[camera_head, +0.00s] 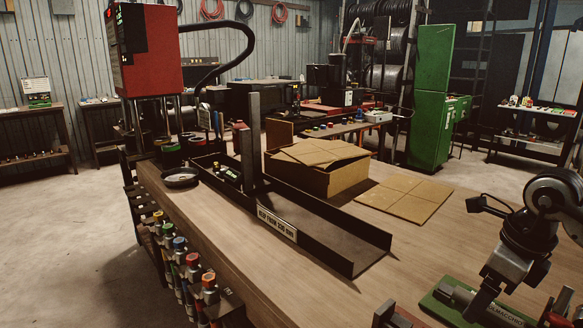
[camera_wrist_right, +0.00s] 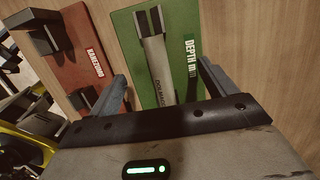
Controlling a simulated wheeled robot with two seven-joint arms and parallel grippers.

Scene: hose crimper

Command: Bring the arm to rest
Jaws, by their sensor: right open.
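My right arm comes in from the right edge in the head view, with its gripper (camera_head: 482,303) low over a green board (camera_head: 437,306) at the bottom right. In the right wrist view the two grey fingers of the right gripper (camera_wrist_right: 163,84) are spread apart, with the green board (camera_wrist_right: 190,22) between and beyond them. A long metal piece (camera_wrist_right: 154,60) with a dark holder lies on that board, between the fingers. No contact with the fingers shows. I cannot tell the exact height above the board. My left gripper is not in view.
A red board (camera_wrist_right: 85,25) with black blocks lies beside the green one. On the wooden bench (camera_head: 440,235) stand a long black tray (camera_head: 320,222), cardboard boxes (camera_head: 318,178) and a round dish (camera_head: 180,178). Colour-topped fittings (camera_head: 192,262) line its left edge.

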